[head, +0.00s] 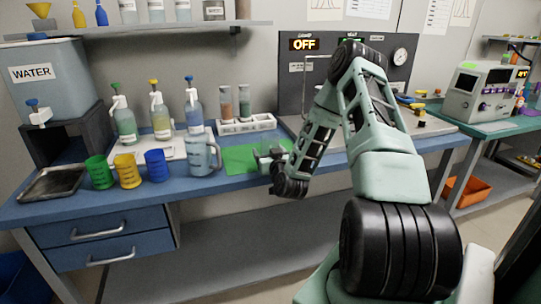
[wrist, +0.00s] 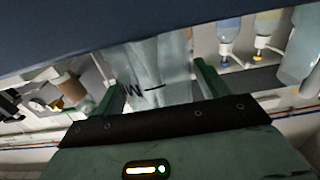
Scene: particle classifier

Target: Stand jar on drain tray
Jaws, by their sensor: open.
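My gripper (head: 268,163) is over the green mat, with its fingers open. In the wrist view, which looks upside down, a clear jar (wrist: 155,75) with black lettering stands between the two green fingers (wrist: 160,92). I cannot tell whether they touch it. In the head view the gripper largely hides what is there; only a greyish clear part (head: 270,148) shows. A clear handled jug (head: 202,158) stands upright left of the mat. A shallow dark metal tray (head: 52,183), which seems to be the drain tray, lies empty at the bench's left end.
Green (head: 100,172), yellow (head: 127,170) and blue (head: 155,165) cups stand between the metal tray and jug. Several pump bottles (head: 162,118) stand behind on a white tray. A tube rack (head: 246,125) is behind the green mat (head: 240,158). A water tank (head: 48,80) stands back left.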

